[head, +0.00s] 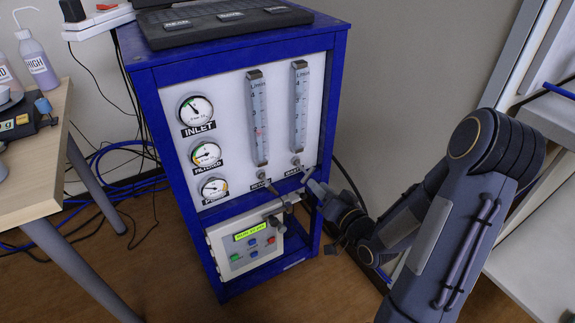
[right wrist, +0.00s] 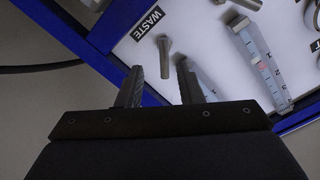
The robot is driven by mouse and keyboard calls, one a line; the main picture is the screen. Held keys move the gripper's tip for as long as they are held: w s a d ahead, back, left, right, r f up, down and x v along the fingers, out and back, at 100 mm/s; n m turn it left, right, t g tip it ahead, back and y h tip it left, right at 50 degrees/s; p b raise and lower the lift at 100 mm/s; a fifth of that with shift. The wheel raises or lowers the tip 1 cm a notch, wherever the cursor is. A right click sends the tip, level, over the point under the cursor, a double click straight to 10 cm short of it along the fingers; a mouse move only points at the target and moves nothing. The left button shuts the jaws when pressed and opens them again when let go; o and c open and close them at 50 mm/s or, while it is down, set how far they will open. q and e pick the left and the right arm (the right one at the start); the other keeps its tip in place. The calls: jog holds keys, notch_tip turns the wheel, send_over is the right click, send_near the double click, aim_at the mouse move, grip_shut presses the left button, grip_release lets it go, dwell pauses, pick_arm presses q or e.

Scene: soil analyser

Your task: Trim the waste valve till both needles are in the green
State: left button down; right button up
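The waste valve (right wrist: 165,57) is a grey stem beside the WASTE label (right wrist: 150,22) in the right wrist view. In the head view, the right valve (head: 296,163) sits below the right flow tube. My right gripper (head: 304,181) is at the lower right of the panel. In the right wrist view its fingers (right wrist: 160,80) are apart, with the stem's end appearing between their tips; contact cannot be told. The inlet gauge (head: 196,109) needle points up-left. The filtered gauge (head: 206,154) and lowest gauge (head: 214,188) needles point roughly left; exact readings are too small. My left gripper is out of view.
The flow tubes (head: 257,118) and (head: 300,105) stand on the white panel of the blue cabinet (head: 145,75). A control box (head: 250,243) with a lit display sits below. A table with bottles (head: 38,62) is at left; white shelving is at right.

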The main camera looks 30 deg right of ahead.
aim_at(309, 177)
jog(key=shift+a, duration=0.1)
jog(key=shift+w+a, duration=0.1)
jog(key=shift+w, duration=0.25)
jog(key=w, duration=0.2)
jog(key=w+b, duration=0.1)
jog(key=w, duration=0.4)
jog(key=shift+a, duration=0.25)
grip_shut()
